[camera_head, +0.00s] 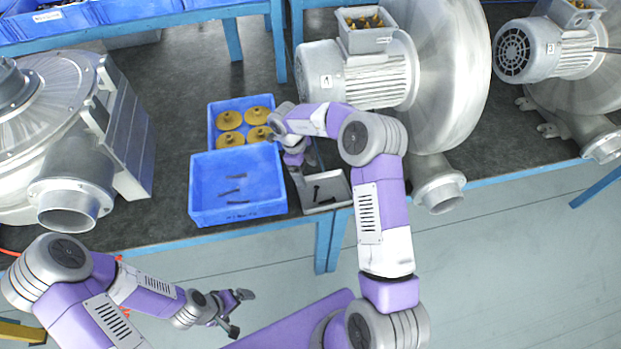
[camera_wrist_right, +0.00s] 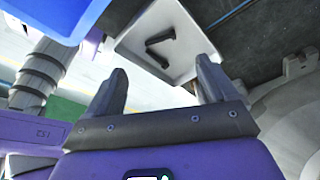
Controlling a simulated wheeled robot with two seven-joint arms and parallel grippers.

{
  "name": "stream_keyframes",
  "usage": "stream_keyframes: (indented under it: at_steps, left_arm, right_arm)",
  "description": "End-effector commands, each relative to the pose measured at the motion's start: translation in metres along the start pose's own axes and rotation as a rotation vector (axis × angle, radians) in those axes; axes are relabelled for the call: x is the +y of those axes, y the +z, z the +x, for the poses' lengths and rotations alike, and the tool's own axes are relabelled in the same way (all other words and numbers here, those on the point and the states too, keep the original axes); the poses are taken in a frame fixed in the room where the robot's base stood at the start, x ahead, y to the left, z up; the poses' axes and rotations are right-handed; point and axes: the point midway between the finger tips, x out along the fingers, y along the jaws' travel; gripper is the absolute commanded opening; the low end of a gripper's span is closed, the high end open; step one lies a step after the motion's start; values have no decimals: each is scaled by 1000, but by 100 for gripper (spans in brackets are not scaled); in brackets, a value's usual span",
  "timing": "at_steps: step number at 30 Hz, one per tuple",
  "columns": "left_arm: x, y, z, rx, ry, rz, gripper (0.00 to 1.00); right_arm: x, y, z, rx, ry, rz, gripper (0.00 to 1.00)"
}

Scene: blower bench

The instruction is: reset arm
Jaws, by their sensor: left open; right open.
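My left gripper (camera_head: 238,312) is open and empty, in front of the bench's front edge, over the floor. My right gripper (camera_head: 300,165) is above the bench, between the blue bins and the small grey tray (camera_head: 340,190); my own arm partly hides it in the head view. In the right wrist view my right gripper (camera_wrist_right: 163,80) has its two fingers apart with nothing between them. The grey tray (camera_wrist_right: 190,62) with dark bolts (camera_wrist_right: 160,48) lies beyond its fingertips.
A blue bin (camera_head: 210,212) holding dark bolts sits at the bench's front edge, with a blue bin of yellow flanged parts (camera_head: 230,120) behind it. Large metal blowers (camera_head: 440,80) stand at right and left (camera_head: 50,120). Open floor lies in front.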

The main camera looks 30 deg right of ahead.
Motion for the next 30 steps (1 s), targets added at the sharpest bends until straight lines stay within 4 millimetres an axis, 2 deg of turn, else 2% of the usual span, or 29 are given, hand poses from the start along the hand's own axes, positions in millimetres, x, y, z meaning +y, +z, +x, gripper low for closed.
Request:
stream_keyframes:
  at_steps: [1,6,23,26,30]
  left_arm:
    - [1,0,-2,0,0,0,100]
    - [2,0,-4,0,0,0,100]
    - [2,0,-4,0,0,0,100]
    - [4,1,-11,0,0,0,100]
    - [14,2,-36,0,0,0,100]
  right_arm:
    - [0,0,-9,-1,-1,0,86]
    - [0,0,-21,0,1,1,86]
    - [0,0,-23,1,1,0,86]
    - [0,-2,-30,1,1,0,86]
    - [0,-9,-56,0,0,0,86]
